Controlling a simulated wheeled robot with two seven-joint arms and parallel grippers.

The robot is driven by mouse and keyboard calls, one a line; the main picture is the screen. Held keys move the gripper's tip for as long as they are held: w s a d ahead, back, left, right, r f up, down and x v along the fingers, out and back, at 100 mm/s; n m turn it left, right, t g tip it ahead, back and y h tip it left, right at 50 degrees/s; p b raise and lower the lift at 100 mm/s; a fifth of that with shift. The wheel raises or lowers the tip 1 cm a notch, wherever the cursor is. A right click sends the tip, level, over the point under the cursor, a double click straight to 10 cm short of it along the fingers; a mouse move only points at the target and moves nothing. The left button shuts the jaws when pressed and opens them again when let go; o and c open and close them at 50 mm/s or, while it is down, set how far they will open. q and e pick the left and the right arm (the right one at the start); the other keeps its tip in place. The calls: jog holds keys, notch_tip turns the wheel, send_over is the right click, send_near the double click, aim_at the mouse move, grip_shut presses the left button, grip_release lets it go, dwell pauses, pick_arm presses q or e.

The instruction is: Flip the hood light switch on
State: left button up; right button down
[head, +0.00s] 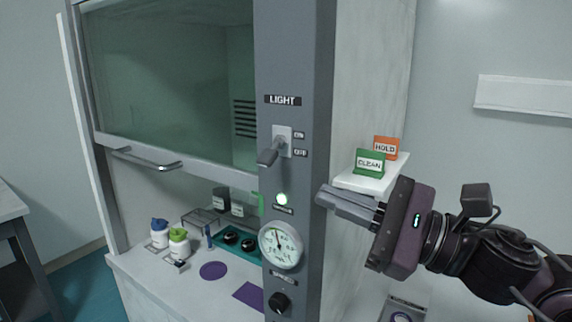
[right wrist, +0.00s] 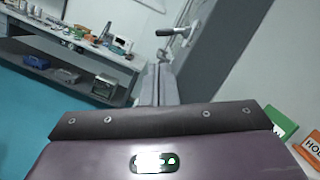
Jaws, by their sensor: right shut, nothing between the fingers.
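The light switch (head: 269,155) is a grey lever on a pale plate, on the hood's grey post under a "LIGHT" label (head: 283,100). The lever sticks out and slants down, with ON marked above and OFF below. My right gripper (head: 323,196) is shut and empty, its fingers pointing left. In the head view its tips lie below and to the right of the lever, apart from it. In the right wrist view the shut fingers (right wrist: 158,80) point ahead, and the lever (right wrist: 174,32) shows beyond them. My left gripper is out of view.
On the post below the switch are a lit green lamp (head: 282,199), a round gauge (head: 281,245) and a black knob (head: 279,302). A white shelf (head: 347,183) with green CLEAN (head: 369,163) and orange HOLD (head: 386,147) signs stands close behind my right gripper. The sash handle (head: 146,160) sticks out left.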

aim_at(293, 179)
jog(key=p+x, duration=0.1)
jog(key=x, duration=0.1)
jog(key=p+x, duration=0.1)
jog(key=x, duration=0.1)
jog(key=p+x, duration=0.2)
jog(key=shift+w+a+r, duration=0.1)
jog(key=shift+a+r, duration=0.15)
jog(key=shift+r, duration=0.1)
jog(key=shift+w+a+f, duration=0.1)
jog(key=shift+w+a, duration=0.2)
jog(key=shift+a, duration=0.2)
jog(key=shift+a, duration=0.1)
